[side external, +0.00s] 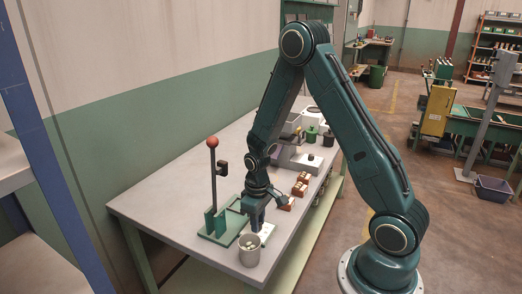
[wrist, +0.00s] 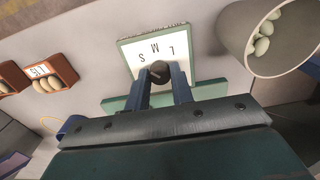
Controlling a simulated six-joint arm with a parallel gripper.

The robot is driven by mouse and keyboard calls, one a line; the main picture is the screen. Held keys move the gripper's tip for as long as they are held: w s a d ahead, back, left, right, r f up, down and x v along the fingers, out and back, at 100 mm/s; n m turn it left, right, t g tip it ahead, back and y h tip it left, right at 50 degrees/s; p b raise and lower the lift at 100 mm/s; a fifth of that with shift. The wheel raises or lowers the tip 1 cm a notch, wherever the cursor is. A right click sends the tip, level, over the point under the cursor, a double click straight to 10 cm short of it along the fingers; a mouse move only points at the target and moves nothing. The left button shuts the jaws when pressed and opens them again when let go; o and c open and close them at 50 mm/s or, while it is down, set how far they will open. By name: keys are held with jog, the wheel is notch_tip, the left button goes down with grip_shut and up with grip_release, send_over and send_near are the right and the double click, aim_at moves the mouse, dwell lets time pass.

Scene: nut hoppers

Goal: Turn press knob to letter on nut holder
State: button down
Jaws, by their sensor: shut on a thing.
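The press knob (wrist: 159,71) is a dark round knob on a white plate (wrist: 155,45) with the letters S, M and L, which sits on a green base. My gripper (wrist: 160,86) is shut on the knob, one blue finger on each side. In the side view my gripper (side external: 256,218) points down at the plate (side external: 266,231), and the knob is hidden. Which letter the knob points to cannot be told. A brown nut holder (wrist: 66,72) at the left holds pale nuts and has a white label (wrist: 39,71) with orange-red characters, seen upside down and not clearly readable.
A grey cup (side external: 249,257) with pale nuts stands close to my gripper; it also shows in the wrist view (wrist: 236,34). A green stand (side external: 213,236) with a red-balled lever (side external: 212,142) stands left. More brown holders (side external: 299,188) lie behind. The table's left front is clear.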

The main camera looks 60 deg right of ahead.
dwell(0.4)
jog(key=c, duration=1.2)
grip_release()
jog(key=shift+r, duration=0.15)
notch_tip(320, 180, up, 14)
jog(key=shift+f, duration=0.2)
